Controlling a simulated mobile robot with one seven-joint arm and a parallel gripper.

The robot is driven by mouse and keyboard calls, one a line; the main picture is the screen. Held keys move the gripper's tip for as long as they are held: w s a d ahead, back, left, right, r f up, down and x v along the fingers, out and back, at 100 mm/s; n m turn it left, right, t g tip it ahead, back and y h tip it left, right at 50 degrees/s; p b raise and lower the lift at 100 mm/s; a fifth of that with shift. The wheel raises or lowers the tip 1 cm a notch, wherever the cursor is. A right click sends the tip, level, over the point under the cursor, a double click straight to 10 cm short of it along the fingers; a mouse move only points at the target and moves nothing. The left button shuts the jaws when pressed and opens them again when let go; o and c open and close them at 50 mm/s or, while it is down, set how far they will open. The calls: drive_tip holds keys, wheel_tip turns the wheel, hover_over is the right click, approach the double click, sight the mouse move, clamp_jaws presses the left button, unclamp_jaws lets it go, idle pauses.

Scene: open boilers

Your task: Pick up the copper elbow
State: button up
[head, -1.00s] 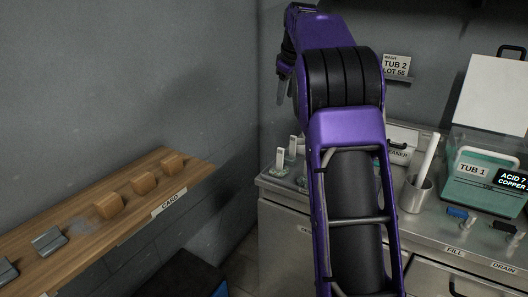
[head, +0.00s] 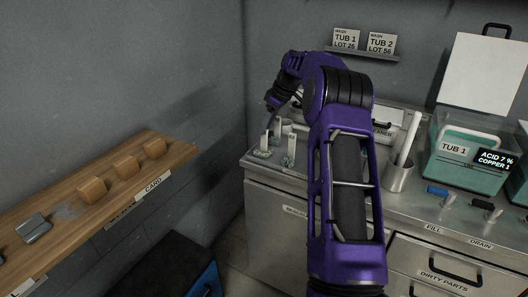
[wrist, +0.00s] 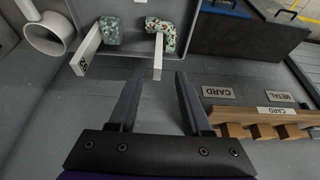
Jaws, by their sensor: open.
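Small green, corroded-looking pieces with upright white tags stand on the steel counter at its left end. I cannot tell for sure which is the copper elbow; the patchy one has a bent outline. My gripper (wrist: 158,78) is open and empty, its fingers pointing towards the pieces.
A metal cup (head: 398,178) with a white rod and the green TUB 1 (head: 465,172) stand further right on the counter. A wooden shelf (head: 110,215) with several blocks runs along the left wall. A dark bin with a blue edge (head: 203,282) is on the floor.

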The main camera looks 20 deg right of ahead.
sight(262, 139)
drive_tip(key=shift+s+d+x, duration=0.1)
drive_tip(key=shift+d+x, duration=0.1)
drive_tip(key=shift+x, duration=1.55)
drive_tip(key=shift+s+d+x, duration=0.1)
drive_tip(key=shift+d+x, duration=0.1)
drive_tip(key=shift+x, duration=1.5)
drive_tip(key=shift+f, duration=0.2)
clamp_jaws()
